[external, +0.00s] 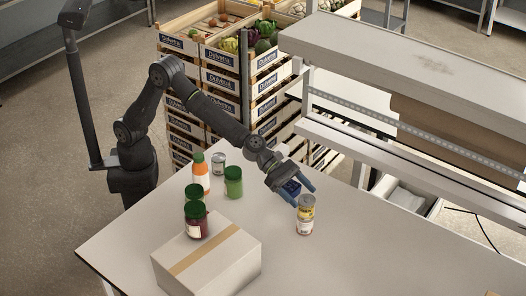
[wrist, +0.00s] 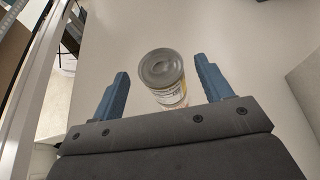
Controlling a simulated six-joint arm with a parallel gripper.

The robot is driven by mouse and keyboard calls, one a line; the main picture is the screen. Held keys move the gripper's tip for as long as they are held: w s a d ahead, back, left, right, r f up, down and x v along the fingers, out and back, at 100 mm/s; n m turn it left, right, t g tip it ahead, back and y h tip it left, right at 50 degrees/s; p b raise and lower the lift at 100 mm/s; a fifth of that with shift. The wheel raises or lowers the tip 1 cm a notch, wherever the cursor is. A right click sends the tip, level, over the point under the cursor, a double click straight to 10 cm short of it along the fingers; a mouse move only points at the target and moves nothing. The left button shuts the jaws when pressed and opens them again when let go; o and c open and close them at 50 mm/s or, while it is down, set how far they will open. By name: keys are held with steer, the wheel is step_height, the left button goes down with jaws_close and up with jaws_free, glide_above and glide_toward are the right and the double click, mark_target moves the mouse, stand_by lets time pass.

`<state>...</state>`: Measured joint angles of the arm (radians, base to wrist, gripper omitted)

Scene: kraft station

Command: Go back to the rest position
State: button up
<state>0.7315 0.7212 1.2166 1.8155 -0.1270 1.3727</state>
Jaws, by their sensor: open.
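My gripper (external: 298,193) is open, with its blue fingers just above and beside a yellow-labelled can (external: 305,216) on the table. In the wrist view the can (wrist: 165,77) shows between and beyond the two spread fingers of the gripper (wrist: 166,84), its grey lid up. The fingers do not touch it in that view. My arm reaches out over the table from its base at the left.
On the white table (external: 380,240) stand a closed cardboard box (external: 238,258), dark red jars (external: 196,222) with green lids, a green jar (external: 233,183), an orange bottle (external: 201,177) and a grey can (external: 218,164). Stacked crates (external: 222,79) and a shelf (external: 420,75) stand behind. The table's right side is clear.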

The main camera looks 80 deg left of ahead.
mark_target(305, 198)
steer(key=v, duration=0.9)
steer(key=x, duration=1.2)
steer(key=shift+w+d+f, duration=0.15)
steer(key=shift+w+f, duration=0.05)
steer(key=shift+f, duration=0.05)
steer(key=shift+r, duration=2.75)
step_height(305, 198, up, 3)
steer(key=shift+s+d+r, duration=0.1)
steer(key=shift+s+d, duration=0.05)
steer(key=s+d+r+m+g+h, duration=0.25)
steer(key=s+d+m+g, duration=0.35)
steer(key=s+d, duration=0.65)
step_height(305, 198, down, 7)
steer(key=w+d, duration=0.1)
steer(key=shift+w+d+f+h, duration=0.2)
steer(key=shift+d+h, duration=0.1)
steer(key=shift+h, duration=0.05)
steer(key=shift+o, duration=0.5)
